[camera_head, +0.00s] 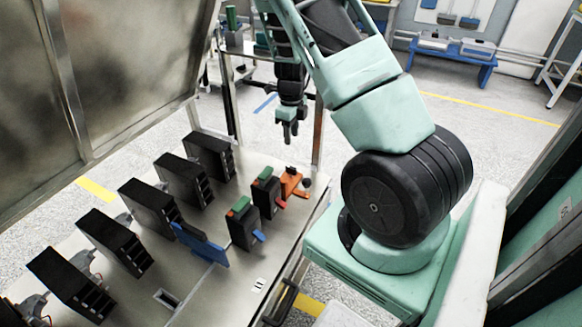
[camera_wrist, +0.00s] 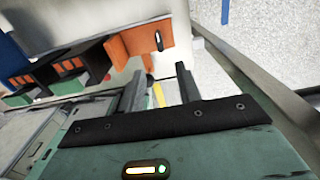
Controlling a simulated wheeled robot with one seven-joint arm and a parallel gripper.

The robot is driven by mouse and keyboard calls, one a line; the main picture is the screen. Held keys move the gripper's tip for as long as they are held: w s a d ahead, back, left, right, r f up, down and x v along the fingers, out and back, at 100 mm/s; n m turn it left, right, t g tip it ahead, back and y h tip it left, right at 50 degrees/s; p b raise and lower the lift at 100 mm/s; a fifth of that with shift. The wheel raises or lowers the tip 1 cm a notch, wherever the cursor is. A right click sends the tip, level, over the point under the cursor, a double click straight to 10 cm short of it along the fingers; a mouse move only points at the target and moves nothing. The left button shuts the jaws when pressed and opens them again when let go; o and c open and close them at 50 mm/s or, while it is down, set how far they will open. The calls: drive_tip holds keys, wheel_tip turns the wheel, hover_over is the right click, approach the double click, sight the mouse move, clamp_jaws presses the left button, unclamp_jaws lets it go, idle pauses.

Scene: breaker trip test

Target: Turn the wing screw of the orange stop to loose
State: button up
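The orange stop (camera_head: 290,184) sits at the far right corner of the metal table, beside a black unit with a green top. A small dark part, probably its wing screw (camera_head: 307,182), is at its right side. In the wrist view the orange stop (camera_wrist: 138,42) is at top centre, and the wing screw (camera_wrist: 158,40) shows as a slim dark and pale upright piece on its face. My gripper (camera_head: 289,133) hangs above and beyond the stop, apart from it. In the wrist view my gripper (camera_wrist: 159,80) has its two fingers spread, with nothing between them.
Two black units with green tops stand near the stop, one with a red lever (camera_head: 281,204), one with a blue lever (camera_head: 259,236). A blue plate (camera_head: 200,243) stands left of them. Several black breaker boxes (camera_head: 183,180) line the table's left. Floor beyond the table is open.

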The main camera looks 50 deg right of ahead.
sight(291, 167)
wheel_tip(291, 167, down, 14)
drive_tip(key=shift+a+r+b, duration=0.1)
drive_tip(key=shift+r+b, duration=0.15)
drive_tip(key=shift+b, duration=0.45)
clamp_jaws()
